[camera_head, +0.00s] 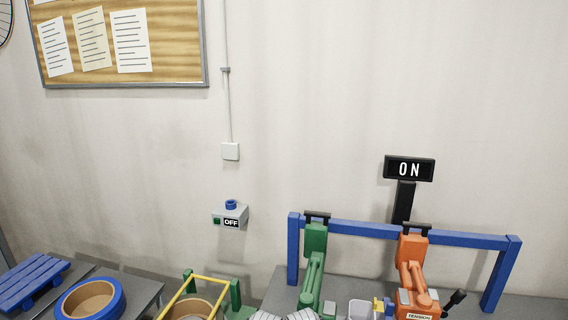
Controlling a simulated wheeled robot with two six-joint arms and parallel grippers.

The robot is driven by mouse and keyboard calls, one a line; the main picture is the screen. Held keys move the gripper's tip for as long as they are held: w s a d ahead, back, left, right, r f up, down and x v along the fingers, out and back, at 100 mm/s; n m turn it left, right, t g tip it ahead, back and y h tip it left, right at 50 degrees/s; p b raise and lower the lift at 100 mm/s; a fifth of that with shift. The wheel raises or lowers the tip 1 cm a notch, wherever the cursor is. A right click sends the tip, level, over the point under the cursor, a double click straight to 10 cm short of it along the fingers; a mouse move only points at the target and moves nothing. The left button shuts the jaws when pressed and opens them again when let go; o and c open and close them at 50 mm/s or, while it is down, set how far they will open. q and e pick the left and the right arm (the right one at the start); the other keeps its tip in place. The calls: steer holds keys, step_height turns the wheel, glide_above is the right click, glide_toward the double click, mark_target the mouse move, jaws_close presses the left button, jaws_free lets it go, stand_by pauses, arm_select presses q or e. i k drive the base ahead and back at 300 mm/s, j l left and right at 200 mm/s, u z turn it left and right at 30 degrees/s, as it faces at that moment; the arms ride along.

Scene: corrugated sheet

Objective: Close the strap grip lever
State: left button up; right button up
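A green strapping unit (313,265) and an orange strapping unit (412,270) hang from a blue rail frame (360,229). The orange unit carries a label reading TENSION (419,316) at its lower end. A black-knobbed lever (455,298) sticks up and to the right beside the orange unit. The strap grip lever cannot be told for certain; the lower ends of both units are cut off by the bottom edge of the picture. Neither of my grippers can be made out in this view.
A black ON sign (409,169) stands behind the rail. A wall box marked OFF (231,215) has a blue button. A blue-rimmed roll (90,300), a blue pallet (32,281) and a yellow-green stand (196,287) are at lower left. Pale ribbed pieces (300,315) show at the bottom.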

mark_target(460, 293)
steer(key=z, duration=1.3)
